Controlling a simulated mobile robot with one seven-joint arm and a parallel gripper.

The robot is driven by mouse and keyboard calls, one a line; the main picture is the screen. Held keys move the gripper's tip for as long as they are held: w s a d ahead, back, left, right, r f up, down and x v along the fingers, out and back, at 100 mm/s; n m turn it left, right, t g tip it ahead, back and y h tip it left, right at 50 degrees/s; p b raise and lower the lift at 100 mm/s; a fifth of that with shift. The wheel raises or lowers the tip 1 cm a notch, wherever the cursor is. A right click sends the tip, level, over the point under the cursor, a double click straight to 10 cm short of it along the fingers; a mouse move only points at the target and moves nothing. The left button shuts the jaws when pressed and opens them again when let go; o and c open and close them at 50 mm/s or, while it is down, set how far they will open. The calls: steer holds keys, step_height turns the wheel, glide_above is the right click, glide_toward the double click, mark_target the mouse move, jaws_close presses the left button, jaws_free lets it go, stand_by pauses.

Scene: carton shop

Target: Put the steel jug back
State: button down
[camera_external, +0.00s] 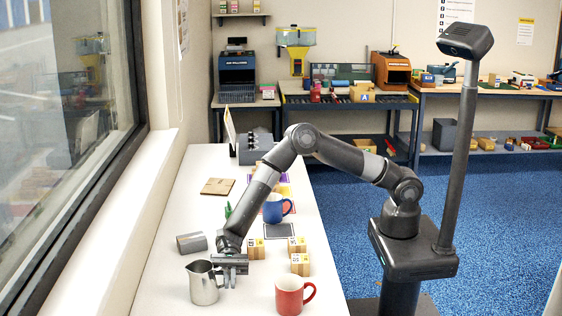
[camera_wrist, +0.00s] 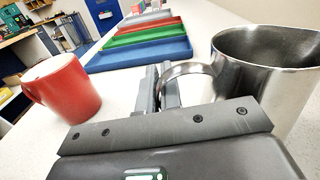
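The steel jug (camera_external: 203,284) stands upright on the white table at its near left. It fills the right side of the wrist view (camera_wrist: 262,75), its handle (camera_wrist: 190,68) turned toward my gripper. My gripper (camera_external: 232,262) is low beside the jug, at its handle. In the wrist view, the two grey fingers (camera_wrist: 158,88) are close together with the handle's outer bar between them, so the gripper looks shut on the handle. The fingers partly hide the handle. I see no clear gap under the jug.
A red mug (camera_external: 291,296) stands right of my gripper. Coloured trays (camera_wrist: 140,50) show in the wrist view. The window ledge (camera_external: 130,235) bounds the left side.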

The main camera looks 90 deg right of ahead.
steer(key=c, duration=1.6)
jaws_free()
steer(key=shift+f, duration=0.1)
steer(key=d, duration=0.7)
steer(key=shift+d+r, duration=0.25)
steer(key=shift+d, duration=0.05)
steer(key=s+d+r+n+h, duration=0.5)
steer(key=s+r, duration=0.2)
steer(key=s, duration=0.1)
steer(key=s+d+r+n+h, duration=0.5)
steer(key=s+r, duration=0.1)
steer(key=s, duration=0.2)
steer(key=s+d+r+n+t+h, duration=0.3)
steer(key=s+d+h, duration=0.1)
steer(key=s+d, duration=0.6)
steer(key=s+d+r+n+t+h, duration=0.3)
steer(key=s+d+r+h, duration=0.1)
steer(key=s+d, duration=0.6)
steer(key=shift+s+r+n+t, duration=0.25)
steer(key=shift+s+n+t, duration=0.05)
steer(key=shift+s+n, duration=0.15)
